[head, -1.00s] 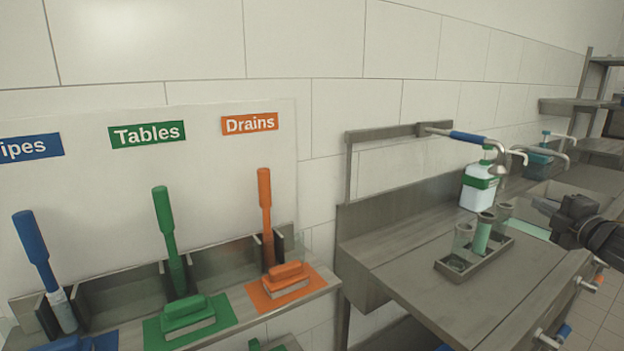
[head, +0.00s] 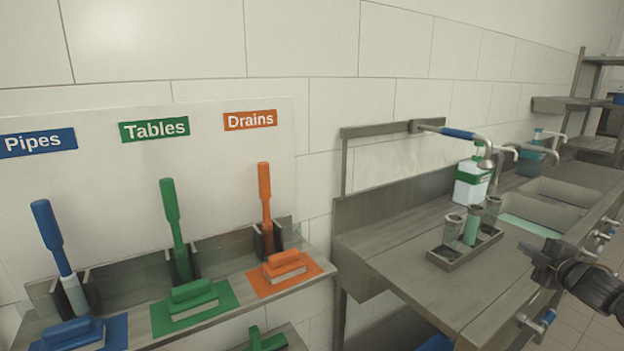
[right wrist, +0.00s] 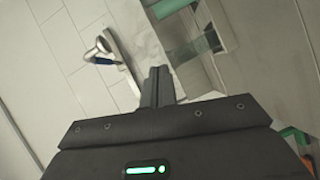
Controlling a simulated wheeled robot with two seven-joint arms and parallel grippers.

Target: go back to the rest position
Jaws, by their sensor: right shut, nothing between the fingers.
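My right gripper (head: 534,262) is at the right of the head view, in front of the sink counter. It is shut and empty, apart from the cups and the bottle. In the right wrist view its fingers (right wrist: 159,84) are together, with nothing between them. A small grey tray (head: 462,258) on the counter holds several cups. The middle cup (head: 472,226) looks green, and a clear cup (head: 452,232) stands to its left. My left gripper does not show in either view.
A white bottle with a green label (head: 470,186) stands behind the tray. A spray tap (head: 484,150) reaches over the counter. Sinks (head: 541,215) and valve handles (head: 540,322) are at the right. A shelf on the left carries blue, green and orange brushes (head: 285,267).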

